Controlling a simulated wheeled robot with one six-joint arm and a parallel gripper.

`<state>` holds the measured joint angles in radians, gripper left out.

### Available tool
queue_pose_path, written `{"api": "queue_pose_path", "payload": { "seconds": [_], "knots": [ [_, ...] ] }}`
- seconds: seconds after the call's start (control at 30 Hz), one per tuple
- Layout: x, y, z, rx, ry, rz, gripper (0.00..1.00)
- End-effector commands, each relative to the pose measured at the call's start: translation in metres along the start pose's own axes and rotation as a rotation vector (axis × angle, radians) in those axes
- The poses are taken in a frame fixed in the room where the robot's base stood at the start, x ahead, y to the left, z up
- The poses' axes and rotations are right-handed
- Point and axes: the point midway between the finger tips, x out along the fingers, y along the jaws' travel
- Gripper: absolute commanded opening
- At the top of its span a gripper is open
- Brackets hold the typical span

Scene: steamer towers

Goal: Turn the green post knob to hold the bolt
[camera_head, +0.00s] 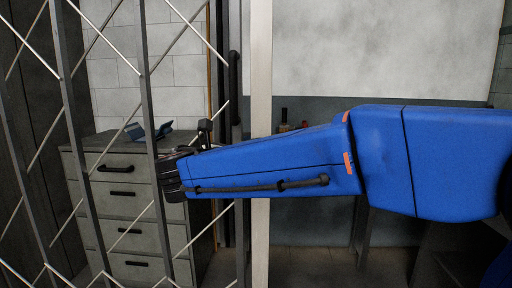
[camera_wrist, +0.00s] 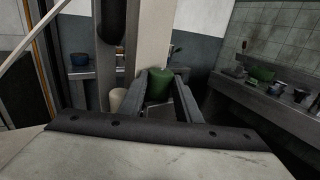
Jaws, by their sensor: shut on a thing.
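The green post knob (camera_wrist: 158,86) shows in the wrist view between the two grey fingers of my gripper (camera_wrist: 162,92), in front of a pale upright post (camera_wrist: 150,45). My gripper is shut on it. In the head view my gripper (camera_head: 172,175) is at the folding lattice gate (camera_head: 146,100), left of the pale post (camera_head: 262,60); the knob is hidden there. A black upright bar (camera_head: 234,85) stands just left of the post; a dark rounded piece (camera_wrist: 110,20) shows near the post in the wrist view. I cannot tell which part is the bolt.
A grey drawer cabinet (camera_head: 125,195) with a blue item (camera_head: 150,131) on top stands behind the gate. A pale cylinder (camera_wrist: 117,98) is left of the fingers.

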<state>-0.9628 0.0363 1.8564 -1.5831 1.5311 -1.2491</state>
Motion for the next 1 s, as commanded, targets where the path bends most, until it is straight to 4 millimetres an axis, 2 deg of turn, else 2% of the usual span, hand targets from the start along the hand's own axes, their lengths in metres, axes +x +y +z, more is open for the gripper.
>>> {"api": "queue_pose_path", "payload": {
  "seconds": [0.07, 0.1, 0.17, 0.67, 1.0],
  "knots": [
    [0.0004, 0.0001, 0.0016, 0.002, -0.002, 0.001, 0.08],
    [0.0004, 0.0001, 0.0016, 0.002, -0.002, 0.001, 0.38],
    [0.0003, 0.0001, 0.0014, 0.002, -0.002, 0.001, 0.49],
    [0.0003, -0.0011, 0.0004, 0.0, -0.001, 0.023, 0.49],
    [0.0013, -0.0075, 0.0009, 0.001, -0.001, 0.205, 0.49]
  ]
}}
